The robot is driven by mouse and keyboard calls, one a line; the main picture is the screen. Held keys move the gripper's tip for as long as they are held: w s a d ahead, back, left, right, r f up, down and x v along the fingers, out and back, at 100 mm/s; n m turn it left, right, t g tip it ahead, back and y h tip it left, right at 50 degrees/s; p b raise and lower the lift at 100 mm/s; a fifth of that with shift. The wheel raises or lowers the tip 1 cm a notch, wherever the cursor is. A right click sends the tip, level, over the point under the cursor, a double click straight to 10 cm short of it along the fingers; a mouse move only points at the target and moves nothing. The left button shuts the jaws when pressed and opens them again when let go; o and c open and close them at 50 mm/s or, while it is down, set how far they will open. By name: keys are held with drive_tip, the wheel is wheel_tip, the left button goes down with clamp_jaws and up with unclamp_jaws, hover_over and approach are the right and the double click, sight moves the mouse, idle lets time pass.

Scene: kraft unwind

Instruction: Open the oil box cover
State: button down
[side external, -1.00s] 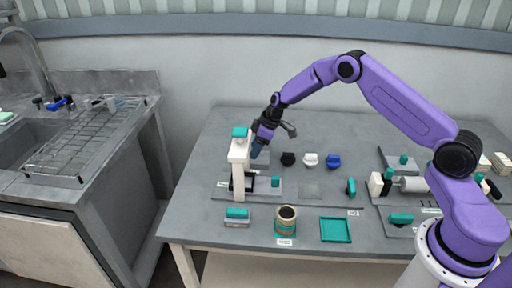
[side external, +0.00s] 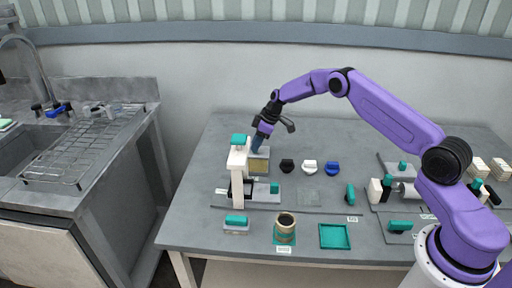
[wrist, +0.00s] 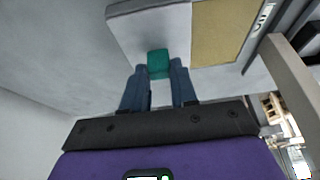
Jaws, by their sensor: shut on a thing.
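The oil box has a grey cover (wrist: 150,28) with a small teal handle (wrist: 158,62). In the wrist view, my gripper (wrist: 157,70) is shut on the handle, a blue finger on each side. The cover lies beside a bare tan surface (wrist: 222,32), the exposed inside of the box; in the side view this tan area (side external: 258,165) faces the front. My gripper (side external: 257,146) is at the back of the box in the side view, tilted, with its fingertips partly hiding the cover (side external: 264,152). The handle is hidden there.
Black (side external: 287,166), white (side external: 309,167) and blue (side external: 332,168) pieces lie to the right. A round container (side external: 285,225) and teal tray (side external: 335,236) are near the front edge.

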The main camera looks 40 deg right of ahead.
drive_tip(key=shift+w+d, duration=0.1)
drive_tip(key=shift+w, duration=0.1)
drive_tip(key=c, duration=0.9)
unclamp_jaws()
drive_tip(key=shift+s+r, duration=0.1)
drive_tip(key=v, duration=1.7)
drive_tip(key=shift+d+r, duration=0.1)
